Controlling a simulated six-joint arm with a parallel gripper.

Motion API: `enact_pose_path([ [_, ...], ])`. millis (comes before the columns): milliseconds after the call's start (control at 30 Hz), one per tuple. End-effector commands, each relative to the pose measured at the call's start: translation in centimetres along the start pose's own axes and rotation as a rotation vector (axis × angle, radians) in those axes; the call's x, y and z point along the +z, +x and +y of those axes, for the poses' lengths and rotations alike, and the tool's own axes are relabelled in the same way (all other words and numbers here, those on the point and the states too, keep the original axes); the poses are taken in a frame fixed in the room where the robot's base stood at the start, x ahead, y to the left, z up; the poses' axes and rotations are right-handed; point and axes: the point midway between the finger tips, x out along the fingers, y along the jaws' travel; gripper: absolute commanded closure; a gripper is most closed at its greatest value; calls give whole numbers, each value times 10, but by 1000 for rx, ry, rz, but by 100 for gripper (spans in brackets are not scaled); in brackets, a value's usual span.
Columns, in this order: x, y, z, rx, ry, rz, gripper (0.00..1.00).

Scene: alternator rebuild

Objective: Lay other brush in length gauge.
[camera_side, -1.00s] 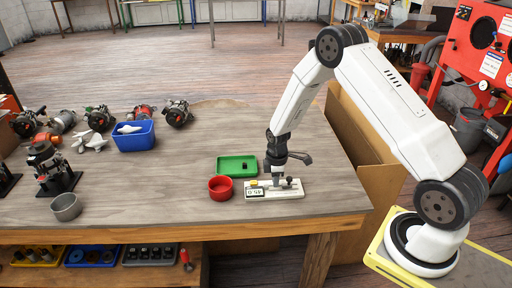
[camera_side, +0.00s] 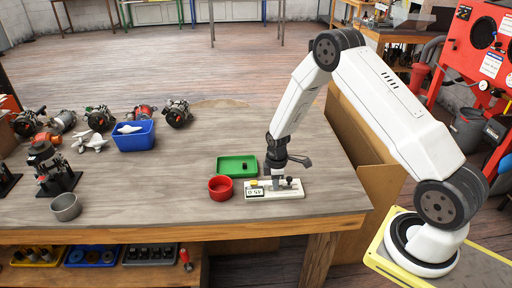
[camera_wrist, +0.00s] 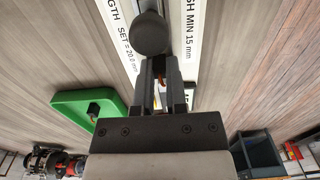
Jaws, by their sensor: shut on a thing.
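The length gauge (camera_side: 290,192) is a white plate with a small display and a yellow button, lying near the table's front edge. In the wrist view its printed strip (camera_wrist: 122,32) passes beneath my gripper. My gripper (camera_side: 277,184) points down over the middle of the gauge. In the wrist view my gripper (camera_wrist: 166,72) has its fingers close together around something mostly hidden, likely a brush; a small copper-coloured bit shows beside them. Whether it touches the gauge is hidden. One dark brush (camera_side: 244,167) lies in the green tray (camera_side: 226,171).
A red bowl (camera_side: 220,189) stands just left of the gauge. A dark round knob (camera_wrist: 150,34) rises in front of the fingers in the wrist view. A blue bin (camera_side: 134,137), a grey cup (camera_side: 66,207) and several alternators are farther left. The table between is clear.

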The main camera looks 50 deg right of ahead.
Motion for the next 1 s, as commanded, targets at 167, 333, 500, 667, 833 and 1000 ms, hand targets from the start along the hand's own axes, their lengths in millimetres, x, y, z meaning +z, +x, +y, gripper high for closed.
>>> enact_pose_path([
  [167, 0, 0, 0, 0, 0, 0, 100],
  [333, 0, 0, 0, 0, 0, 0, 100],
  [500, 0, 0, 0, 0, 0, 0, 100],
  [667, 0, 1, 0, 0, 0, 0, 100],
  [833, 0, 2, 0, 0, 0, 0, 100],
  [1000, 0, 2, 0, 0, 0, 0, 43],
])
